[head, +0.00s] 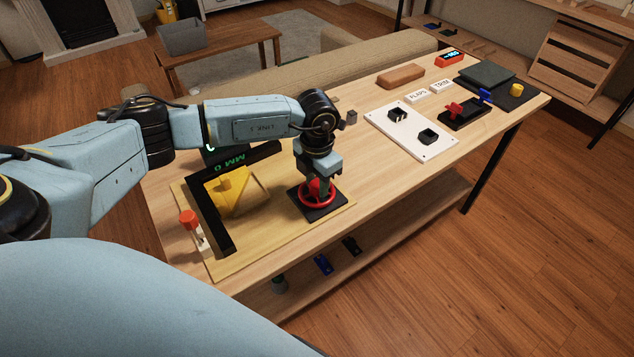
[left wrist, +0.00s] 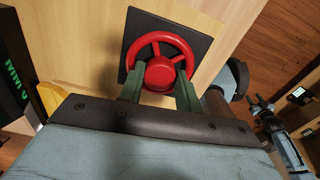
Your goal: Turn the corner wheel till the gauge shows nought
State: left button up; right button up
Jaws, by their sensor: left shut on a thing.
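The red corner wheel (head: 304,200) sits on a dark square base at the right corner of a yellowish board. My left gripper (head: 318,186) points down onto it from above. In the left wrist view, its two fingers (left wrist: 159,92) stand either side of the red hub of the wheel (left wrist: 160,40), closed on it. The gauge (head: 230,163) is dark with green characters that look like "0 MM". My left forearm hides part of it, with another green mark at its upper left. Only its edge shows in the left wrist view (left wrist: 16,80).
A black angled frame (head: 212,218) and a yellow pointed piece (head: 232,192) lie on the board (head: 262,239). An orange-topped lever (head: 188,219) stands at its left edge. A white panel (head: 411,132), a brown block (head: 400,76) and a red switch (head: 455,109) occupy the table's right part.

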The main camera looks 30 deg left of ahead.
aim_at(317, 184)
pick_arm(q)
jog(key=shift+m, duration=0.9)
pick_arm(e)
jog(key=shift+s+d+f, duration=0.1)
jog(key=shift+d+f, duration=0.2)
jog(key=shift+d, duration=0.55)
pick_arm(q)
jog(key=shift+r+m+b, duration=0.1)
jog(key=shift+m+b, duration=0.2)
pick_arm(e)
jog(key=shift+a, duration=0.15)
pick_arm(q)
jog(key=o, duration=1)
jog(key=shift+c, duration=0.2)
notch_tip(317, 184, up, 13)
jog(key=p, duration=0.1)
jog(key=shift+r, duration=0.15)
pick_arm(e)
jog(key=shift+a+r, duration=0.45)
jog(key=shift+a, duration=0.25)
